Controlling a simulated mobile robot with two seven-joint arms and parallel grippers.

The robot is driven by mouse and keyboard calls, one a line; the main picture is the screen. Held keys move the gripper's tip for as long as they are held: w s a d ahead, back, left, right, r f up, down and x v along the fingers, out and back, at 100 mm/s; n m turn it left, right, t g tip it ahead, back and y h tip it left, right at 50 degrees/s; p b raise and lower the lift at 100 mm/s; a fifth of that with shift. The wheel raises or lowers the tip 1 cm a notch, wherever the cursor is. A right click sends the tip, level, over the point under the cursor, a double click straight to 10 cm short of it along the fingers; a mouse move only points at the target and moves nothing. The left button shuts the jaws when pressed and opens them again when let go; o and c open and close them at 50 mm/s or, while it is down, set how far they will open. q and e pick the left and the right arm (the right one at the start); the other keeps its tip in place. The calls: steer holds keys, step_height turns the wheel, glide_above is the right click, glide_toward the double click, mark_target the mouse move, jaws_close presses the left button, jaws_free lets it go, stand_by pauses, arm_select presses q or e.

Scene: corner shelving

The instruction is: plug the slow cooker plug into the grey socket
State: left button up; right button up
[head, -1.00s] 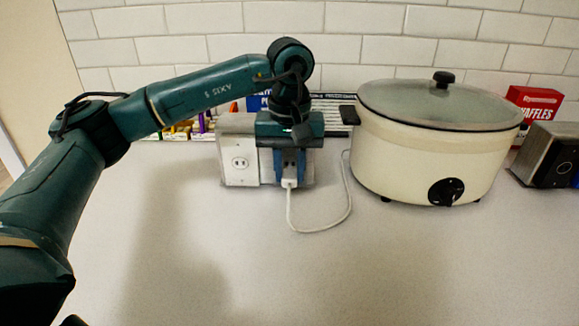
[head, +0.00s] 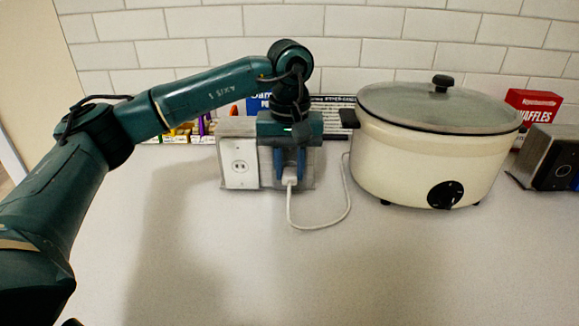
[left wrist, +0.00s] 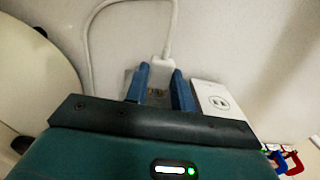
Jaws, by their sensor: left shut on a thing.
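My left gripper (head: 289,176) points down at the front of a socket box (head: 223,150) on the counter. Its two blue fingers are shut on the white slow cooker plug (head: 290,180), with the plug between the fingertips. In the left wrist view the plug (left wrist: 160,64) lies between the fingertips, its cord leading away. The box has a white socket (head: 240,163) on the left, bare. The grey socket (head: 309,172) is on the right, mostly hidden behind my gripper and plug. I cannot tell whether the prongs are in it. My right gripper is out of view.
The cream slow cooker (head: 410,165) with a glass lid stands right of the box. The white cord (head: 348,195) loops on the counter between them. A red waffles box (head: 533,103) and a metal appliance (head: 548,157) stand at far right. The front counter (head: 400,270) is clear.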

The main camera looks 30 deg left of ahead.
mark_target(290, 168)
arm_select(q)
steer(key=shift+w+a, duration=0.25)
steer(key=shift+w, duration=0.2)
steer(key=o, duration=1.1)
steer(key=shift+c, duration=0.2)
step_height(290, 168, up, 13)
steer(key=p, duration=0.1)
